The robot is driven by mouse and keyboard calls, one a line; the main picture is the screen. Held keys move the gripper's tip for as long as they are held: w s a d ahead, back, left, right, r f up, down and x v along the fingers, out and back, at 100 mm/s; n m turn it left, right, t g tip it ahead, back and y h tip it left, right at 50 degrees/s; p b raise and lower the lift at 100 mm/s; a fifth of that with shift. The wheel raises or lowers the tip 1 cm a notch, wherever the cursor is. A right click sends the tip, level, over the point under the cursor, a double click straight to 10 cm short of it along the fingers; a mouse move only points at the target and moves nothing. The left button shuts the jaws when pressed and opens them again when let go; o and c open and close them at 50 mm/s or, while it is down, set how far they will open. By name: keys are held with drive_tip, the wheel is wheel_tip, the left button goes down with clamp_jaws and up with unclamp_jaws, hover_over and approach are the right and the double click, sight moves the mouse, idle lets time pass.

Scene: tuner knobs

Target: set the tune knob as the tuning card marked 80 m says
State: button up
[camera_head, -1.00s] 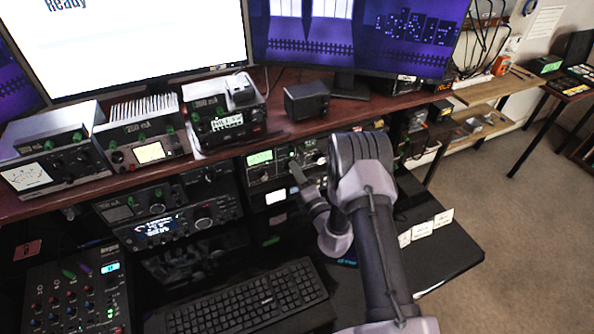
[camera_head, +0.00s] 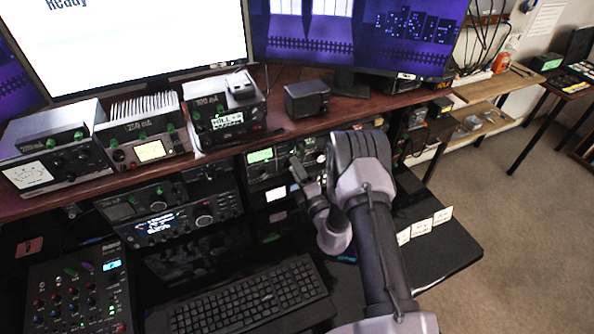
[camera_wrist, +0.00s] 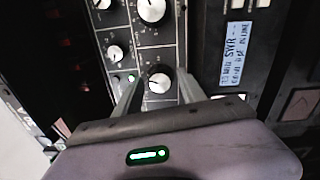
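Slim gaps seem to show between the knob and the fingers. No name for this knob can be read. In the head view, my gripper (camera_head: 299,174) is in front of a shelf unit with a lit green display (camera_head: 260,156) and partly hides its front. Small white cards (camera_head: 421,228) stand on the black desk at right; their writing is too small to read.
Other knobs (camera_wrist: 151,10) and a smaller knob (camera_wrist: 115,53) sit close by on the panel. A keyboard (camera_head: 250,300) lies below, and a wooden shelf edge (camera_head: 270,140) runs above my gripper.

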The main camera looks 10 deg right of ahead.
idle(0.3)
drive_tip(key=p+v, duration=0.1)
drive_tip(key=v, duration=1.6)
drive_tip(key=shift+s, duration=0.2)
